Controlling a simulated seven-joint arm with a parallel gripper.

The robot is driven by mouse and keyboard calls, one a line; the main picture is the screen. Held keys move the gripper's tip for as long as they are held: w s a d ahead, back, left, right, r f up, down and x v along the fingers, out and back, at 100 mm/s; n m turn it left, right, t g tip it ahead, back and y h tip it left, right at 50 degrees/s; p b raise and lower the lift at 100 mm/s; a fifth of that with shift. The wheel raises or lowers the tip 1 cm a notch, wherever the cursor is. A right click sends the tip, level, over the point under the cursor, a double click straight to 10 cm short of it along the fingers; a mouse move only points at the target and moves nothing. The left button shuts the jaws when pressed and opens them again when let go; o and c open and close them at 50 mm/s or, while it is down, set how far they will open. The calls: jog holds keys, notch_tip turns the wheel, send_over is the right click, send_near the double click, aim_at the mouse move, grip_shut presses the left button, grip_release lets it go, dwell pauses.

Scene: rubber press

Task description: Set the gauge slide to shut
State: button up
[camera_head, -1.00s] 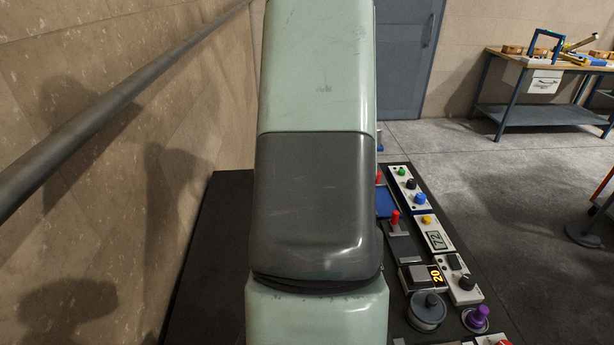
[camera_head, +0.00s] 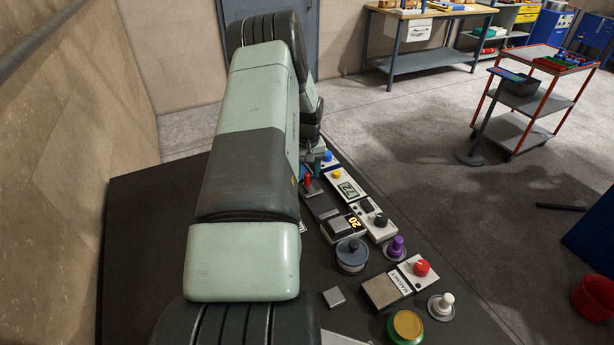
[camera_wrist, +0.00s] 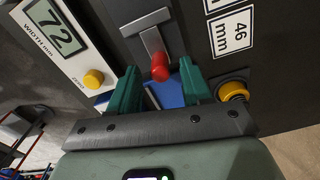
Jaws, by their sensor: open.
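A slide with a red handle (camera_wrist: 160,67) on a grey metal plate (camera_wrist: 150,42) shows in the wrist view; no label names it as the gauge slide. It lies beside the white "WIDTH mm" display (camera_wrist: 48,38), which reads 72. My gripper (camera_wrist: 159,76) is open, its green fingers on either side of the red handle in the picture; I cannot tell whether they touch it. In the head view the red handle (camera_head: 307,181) is beside my gripper (camera_head: 315,167), which is mostly hidden by my arm.
A blue surface (camera_wrist: 165,94) shows between the fingers, and a yellow knob (camera_wrist: 234,90) is right of them. A "46 mm" card (camera_wrist: 233,33) lies at upper right.

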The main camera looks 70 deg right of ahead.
aim_at(310, 184)
jog(key=shift+f, duration=1.15)
grip_shut()
